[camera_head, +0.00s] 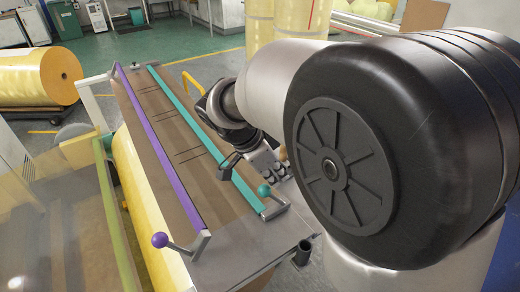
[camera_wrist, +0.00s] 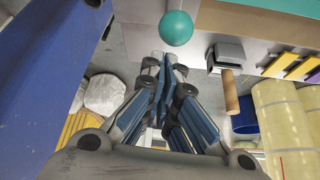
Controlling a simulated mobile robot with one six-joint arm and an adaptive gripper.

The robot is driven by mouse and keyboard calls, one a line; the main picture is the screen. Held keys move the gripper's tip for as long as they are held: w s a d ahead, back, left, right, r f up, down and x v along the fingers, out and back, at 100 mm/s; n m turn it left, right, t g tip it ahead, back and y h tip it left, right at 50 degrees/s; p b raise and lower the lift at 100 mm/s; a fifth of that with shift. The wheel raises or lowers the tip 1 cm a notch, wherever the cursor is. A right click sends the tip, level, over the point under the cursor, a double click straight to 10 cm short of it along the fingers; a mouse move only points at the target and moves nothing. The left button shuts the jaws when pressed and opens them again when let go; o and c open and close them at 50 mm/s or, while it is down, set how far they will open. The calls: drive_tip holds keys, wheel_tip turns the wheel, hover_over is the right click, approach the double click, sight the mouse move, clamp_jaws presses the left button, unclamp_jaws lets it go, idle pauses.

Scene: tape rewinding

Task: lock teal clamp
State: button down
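The teal clamp is a long teal bar (camera_head: 190,115) lying along the right part of the brown machine top. A short grey lever with a teal ball (camera_head: 264,190) is at its near end. The ball also shows at the top of the wrist view (camera_wrist: 176,28). My gripper (camera_head: 264,168) is close beside the ball in the head view, partly hidden by my arm. In the wrist view my gripper (camera_wrist: 165,68) has its fingers drawn together with nothing seen between them. The ball appears just beyond the fingertips, with a small gap in the picture.
A purple clamp bar (camera_head: 160,145) with a purple ball lever (camera_head: 159,240) runs parallel at left. A dark block (camera_head: 228,165) lies beside the teal bar; a wooden handle (camera_wrist: 230,92) shows in the wrist view.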

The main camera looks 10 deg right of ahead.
drive_tip(key=s+a+p+v, duration=0.1)
drive_tip(key=p+v, duration=0.1)
drive_tip(key=v, duration=0.7)
drive_tip(key=shift+p, duration=0.4)
drive_tip(key=shift+f, duration=0.1)
drive_tip(key=s+d+n+t+y, duration=0.1)
drive_tip(key=s+d+n+y, duration=0.1)
drive_tip(key=s+n, duration=0.6)
drive_tip(key=s+d+n+t+y, duration=0.2)
drive_tip(key=s+n, duration=0.5)
drive_tip(key=s, duration=0.4)
drive_tip(key=shift+s+d+n+y, duration=0.2)
drive_tip(key=shift+s+n+y, duration=0.2)
drive_tip(key=shift+y, duration=0.2)
drive_tip(key=shift+a+f, duration=0.1)
